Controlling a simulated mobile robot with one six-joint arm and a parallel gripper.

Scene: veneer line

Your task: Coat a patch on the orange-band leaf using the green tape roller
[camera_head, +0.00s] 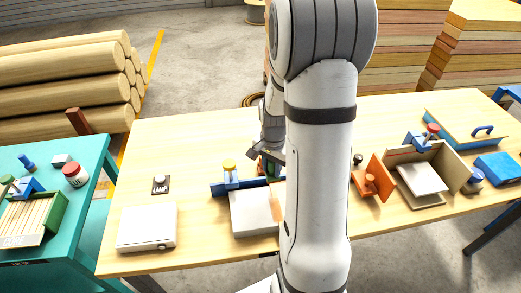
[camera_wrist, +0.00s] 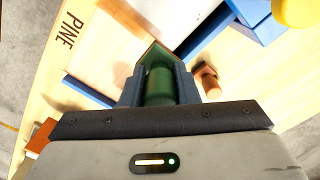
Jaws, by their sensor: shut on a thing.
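My gripper (camera_wrist: 160,78) is shut on the green tape roller (camera_wrist: 158,88), whose green body sits between the two dark fingers in the wrist view. In the head view my gripper (camera_head: 268,163) is above the middle of the wooden bench, behind a white block, and a bit of green shows at its tips. In the wrist view an orange-brown peg (camera_wrist: 208,80) lies just right of the fingers.
A white block (camera_head: 250,212) with a blue fence and yellow knob (camera_head: 229,166) stands near my gripper. An orange stand (camera_head: 372,179) and a tan angled holder (camera_head: 433,167) are to the right. A white box (camera_head: 147,228) and lamp switch (camera_head: 160,185) are left. The back left bench is clear.

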